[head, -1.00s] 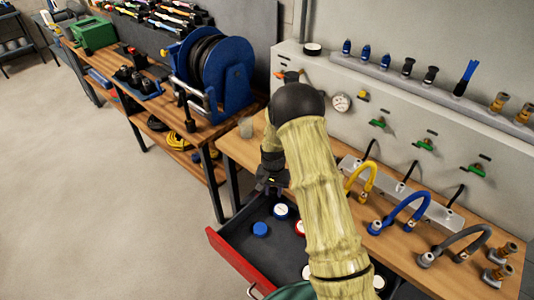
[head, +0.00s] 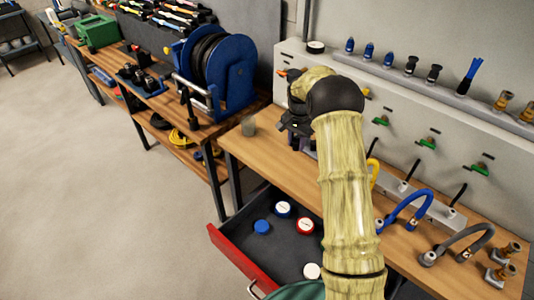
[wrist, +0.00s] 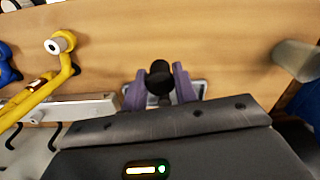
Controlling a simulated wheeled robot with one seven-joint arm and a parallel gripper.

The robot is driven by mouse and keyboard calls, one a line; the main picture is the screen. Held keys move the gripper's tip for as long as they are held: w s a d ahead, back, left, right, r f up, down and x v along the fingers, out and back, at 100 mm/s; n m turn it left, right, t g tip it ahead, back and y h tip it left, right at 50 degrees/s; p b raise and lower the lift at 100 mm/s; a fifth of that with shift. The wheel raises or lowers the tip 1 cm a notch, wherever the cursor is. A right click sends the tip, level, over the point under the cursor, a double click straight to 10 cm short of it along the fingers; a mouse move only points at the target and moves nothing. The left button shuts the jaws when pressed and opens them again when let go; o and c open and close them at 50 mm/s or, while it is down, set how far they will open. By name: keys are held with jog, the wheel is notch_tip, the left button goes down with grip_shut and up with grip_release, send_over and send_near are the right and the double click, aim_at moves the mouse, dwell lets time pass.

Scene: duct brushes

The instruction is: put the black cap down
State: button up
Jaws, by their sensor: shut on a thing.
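My gripper (wrist: 160,88) is shut on the black cap (wrist: 158,76), which shows between its two purple fingers in the wrist view. In the head view my gripper (head: 297,133) is above the wooden bench, near its back left part, and my arm hides the cap there. A pale-edged flat thing (wrist: 198,90) shows on the bench just behind the fingers, mostly hidden by them. How far the cap is above the bench I cannot tell.
An open red-fronted drawer (head: 232,262) holds several round caps. A yellow hose (wrist: 45,90) and metal block (wrist: 85,108) are nearby.

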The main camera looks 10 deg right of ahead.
jog(key=shift+f, duration=0.1)
jog(key=p, duration=0.2)
send_over(293, 168)
jog(key=shift+s+f, duration=0.1)
jog(key=shift+f, duration=3)
jog(key=shift+f+p, duration=0.35)
jog(key=shift+f, duration=1.55)
jog(key=shift+f, duration=0.1)
jog(key=o, duration=0.9)
jog(key=shift+o, duration=0.2)
